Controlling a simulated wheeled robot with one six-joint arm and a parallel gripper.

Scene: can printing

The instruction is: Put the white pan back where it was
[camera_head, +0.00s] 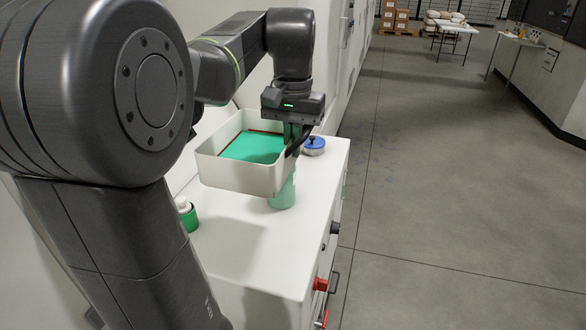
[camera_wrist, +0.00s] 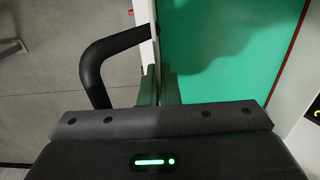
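The white pan (camera_head: 228,175) is a rectangular tray with green content inside and a thin red line around the green. It appears raised above the white cabinet top, with a shadow below it. My gripper (camera_head: 292,145) is at its right side. In the wrist view my gripper (camera_wrist: 158,90) has its fingers on both sides of the pan's thin white wall (camera_wrist: 143,30), and it looks shut on that wall. A curved black handle (camera_wrist: 98,62) sticks out from the wall, beside the fingers. The green inside also fills the right of the wrist view.
A green container (camera_head: 283,195) stands on the cabinet top (camera_head: 245,240), partly hidden by the pan. A blue-lidded round container (camera_head: 314,145) stands behind at right. A green can with a white top (camera_head: 187,214) stands at left. Red and black handles (camera_head: 320,284) project from the cabinet's right side.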

